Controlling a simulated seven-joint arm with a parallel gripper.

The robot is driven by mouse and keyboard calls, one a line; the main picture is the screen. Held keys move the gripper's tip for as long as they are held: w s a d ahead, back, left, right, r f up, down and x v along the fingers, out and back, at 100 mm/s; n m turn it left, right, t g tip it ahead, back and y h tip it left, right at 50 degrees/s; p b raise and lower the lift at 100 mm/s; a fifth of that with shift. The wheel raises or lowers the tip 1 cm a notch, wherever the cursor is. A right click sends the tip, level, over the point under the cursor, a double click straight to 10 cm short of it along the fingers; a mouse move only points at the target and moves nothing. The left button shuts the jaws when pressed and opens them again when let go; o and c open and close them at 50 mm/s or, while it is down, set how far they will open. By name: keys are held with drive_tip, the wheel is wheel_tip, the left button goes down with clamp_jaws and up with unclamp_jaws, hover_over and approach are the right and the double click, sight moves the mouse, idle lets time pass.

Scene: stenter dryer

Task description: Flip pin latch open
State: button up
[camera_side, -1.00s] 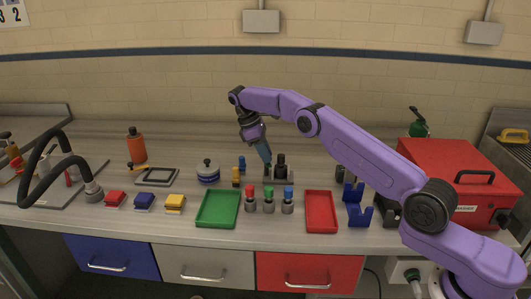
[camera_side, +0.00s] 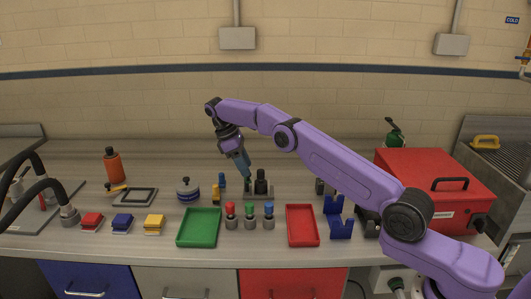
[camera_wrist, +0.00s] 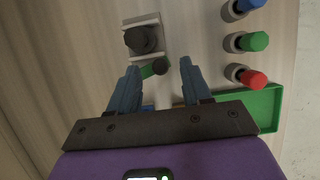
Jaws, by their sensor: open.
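What looks like the pin latch is a small fixture with a black upright knob (camera_side: 261,182) on a grey base (camera_side: 258,199), behind the coloured pegs. In the wrist view, its black round knob (camera_wrist: 141,39) on a pale base is above my fingers. A short green piece with a dark round end (camera_wrist: 159,67) sits beside it, between and just beyond my fingertips. I cannot tell whether the latch is open or shut. My gripper (camera_side: 246,174) points down just left of the knob in the side view. In the wrist view, my gripper (camera_wrist: 159,69) is open, and I see nothing held.
Pegs with red (camera_side: 230,215), green (camera_side: 250,215) and blue (camera_side: 269,215) tops stand in front of the fixture. A green tray (camera_side: 183,240) and a red tray (camera_side: 302,224) flank them. A blue-and-white pot (camera_side: 188,191) and yellow (camera_side: 215,194) and blue pieces stand left.

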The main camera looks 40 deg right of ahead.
drive_tip(key=shift+s+r, duration=0.2)
drive_tip(key=shift+r, duration=0.9)
drive_tip(key=s+r, duration=0.9)
drive_tip(key=s, duration=0.4)
drive_tip(key=shift+s+a, duration=0.25)
drive_tip(key=shift+s, duration=0.05)
drive_tip(key=shift+r, duration=0.1)
drive_tip(key=c, duration=0.3)
drive_tip(key=w+d+r+m+t+y, duration=0.1)
drive_tip(key=w+r+m+t+y, duration=0.25)
drive_tip(key=w+m, duration=0.75)
drive_tip(key=shift+n, duration=0.9)
drive_tip(key=f, duration=0.5)
drive_tip(key=w+f, duration=0.1)
drive_tip(key=f, duration=0.5)
drive_tip(key=w+f, duration=0.1)
drive_tip(key=f, duration=0.4)
drive_tip(key=shift+w+d+f, duration=0.15)
drive_tip(key=shift+f, duration=0.2)
